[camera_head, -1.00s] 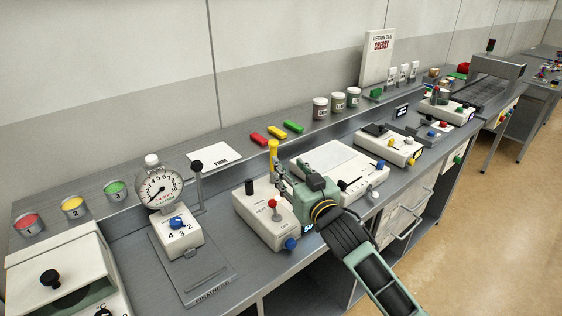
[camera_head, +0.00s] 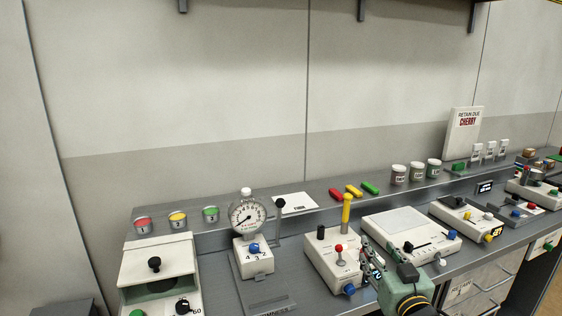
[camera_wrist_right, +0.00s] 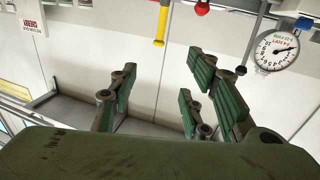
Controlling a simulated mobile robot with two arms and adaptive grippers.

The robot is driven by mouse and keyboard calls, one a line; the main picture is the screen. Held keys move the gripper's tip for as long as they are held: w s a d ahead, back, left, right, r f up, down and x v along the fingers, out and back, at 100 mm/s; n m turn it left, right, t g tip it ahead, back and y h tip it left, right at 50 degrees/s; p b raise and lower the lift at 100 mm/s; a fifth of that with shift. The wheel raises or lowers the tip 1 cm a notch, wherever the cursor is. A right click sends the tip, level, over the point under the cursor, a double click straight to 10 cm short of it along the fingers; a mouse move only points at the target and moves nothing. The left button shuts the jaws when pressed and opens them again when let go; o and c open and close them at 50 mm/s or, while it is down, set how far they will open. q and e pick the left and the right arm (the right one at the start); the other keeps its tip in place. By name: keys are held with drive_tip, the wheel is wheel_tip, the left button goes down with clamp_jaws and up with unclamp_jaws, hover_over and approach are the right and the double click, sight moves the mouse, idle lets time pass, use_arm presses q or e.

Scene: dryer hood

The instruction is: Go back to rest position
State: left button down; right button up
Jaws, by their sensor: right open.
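My right gripper (camera_head: 372,264) is at the lower right of the head view, in front of the bench between a white box with a red-knobbed lever (camera_head: 339,250) and a white flat-topped unit (camera_head: 410,232). In the right wrist view its green-padded fingers (camera_wrist_right: 160,100) stand wide apart with nothing between them. A yellow-topped post (camera_head: 346,212) rises behind the lever box; the yellow post also shows in the wrist view (camera_wrist_right: 161,22). My left gripper is in neither view.
A dial gauge (camera_head: 248,216) stands left of the lever box, and a white hood box (camera_head: 158,265) is at the far left.

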drive_tip(key=s+a+f+g+h, duration=0.2)
drive_tip(key=s+f+g, duration=0.6)
drive_tip(key=s+f, duration=1.1)
drive_tip(key=s+a+f+g, duration=0.1)
drive_tip(key=s+f+g, duration=0.2)
drive_tip(key=s, duration=0.8)
drive_tip(key=s+f+g, duration=0.3)
drive_tip(key=s+g, duration=0.1)
drive_tip(key=s, duration=0.7)
wheel_tip(320, 180, down, 25)
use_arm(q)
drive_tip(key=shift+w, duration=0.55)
use_arm(e)
drive_tip(key=s+d+f+n+g, duration=0.1)
drive_tip(key=s+d+f+g, duration=0.1)
drive_tip(key=s+f, duration=1.5)
drive_tip(key=shift+s+d+f, duration=0.2)
drive_tip(key=shift+s+d, duration=0.2)
